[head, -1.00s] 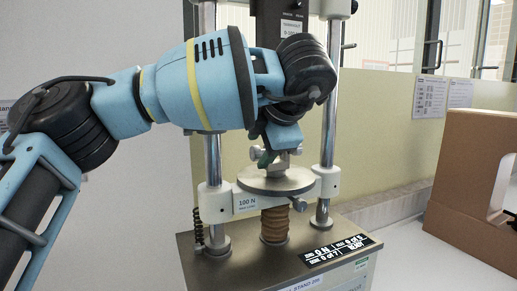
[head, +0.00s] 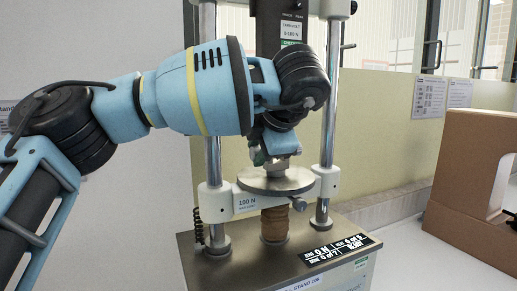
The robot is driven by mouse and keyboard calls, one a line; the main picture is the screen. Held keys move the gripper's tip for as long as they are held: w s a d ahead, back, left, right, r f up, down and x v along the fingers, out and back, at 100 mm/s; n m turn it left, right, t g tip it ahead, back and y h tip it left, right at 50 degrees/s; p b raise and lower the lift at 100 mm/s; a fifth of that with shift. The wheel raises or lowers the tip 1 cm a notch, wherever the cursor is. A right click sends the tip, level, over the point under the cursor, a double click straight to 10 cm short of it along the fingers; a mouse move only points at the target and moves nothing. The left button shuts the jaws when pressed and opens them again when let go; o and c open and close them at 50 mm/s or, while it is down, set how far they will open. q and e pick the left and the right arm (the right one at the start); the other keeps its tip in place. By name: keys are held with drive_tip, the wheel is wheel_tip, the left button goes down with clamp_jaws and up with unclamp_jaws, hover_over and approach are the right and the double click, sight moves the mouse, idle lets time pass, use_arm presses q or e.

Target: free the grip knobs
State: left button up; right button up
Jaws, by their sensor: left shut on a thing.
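A small metal grip (head: 283,164) sits on top of this plate, largely covered by my wrist. My left gripper (head: 259,156) reaches down from above, with its fingertips at the left side of the grip. It is shut on a grip knob there, and the fingers hide that knob. I cannot make out a knob on the right side. My right gripper does not show.
Two chrome columns (head: 328,120) flank the plate. A small display (head: 338,249) is on the base (head: 240,263). A coiled cord (head: 198,228) hangs at the left. A brown box-like fixture (head: 455,210) with an opening stands at right; a dark object (head: 509,214) shows at its edge.

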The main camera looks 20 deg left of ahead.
use_arm(q)
drive_tip(key=shift+s+d+f+t+y, duration=0.1)
drive_tip(key=shift+f+t+y, duration=0.05)
drive_tip(key=shift+t+y, duration=0.45)
drive_tip(key=shift+s+d+f+t+y, duration=0.1)
drive_tip(key=shift+t+y, duration=0.4)
drive_tip(key=shift+y, duration=0.1)
drive_tip(key=shift+f+t+y, duration=0.25)
drive_tip(key=shift+t+y, duration=0.85)
drive_tip(key=shift+y, duration=0.4)
drive_tip(key=o, duration=1)
drive_tip(key=shift+d, duration=0.1)
drive_tip(key=shift+v, duration=3.85)
